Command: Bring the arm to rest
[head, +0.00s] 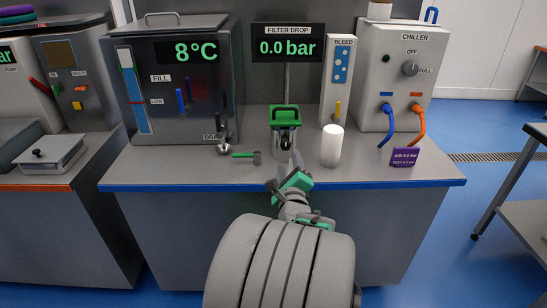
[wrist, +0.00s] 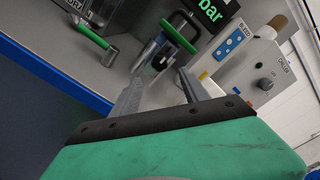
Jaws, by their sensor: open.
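My gripper (head: 285,160) is in the middle of the head view, at the front part of the steel bench (head: 215,175). Its fingers point at a filter unit with a green handle (head: 285,113). In the wrist view the two fingers of my gripper (wrist: 170,68) stand apart with nothing visible between them. The green-handled unit (wrist: 178,33) shows just beyond the fingertips; I cannot tell whether they touch it. My arm reaches out from the bottom of the head view, over the blue front edge.
A green-handled tool (head: 246,155) lies left of my gripper, and a white cylinder (head: 332,146) stands close on its right. A dark tank (head: 180,85) is at the back left. The chiller (head: 395,70) with blue and orange hoses and a purple sign (head: 404,157) are right.

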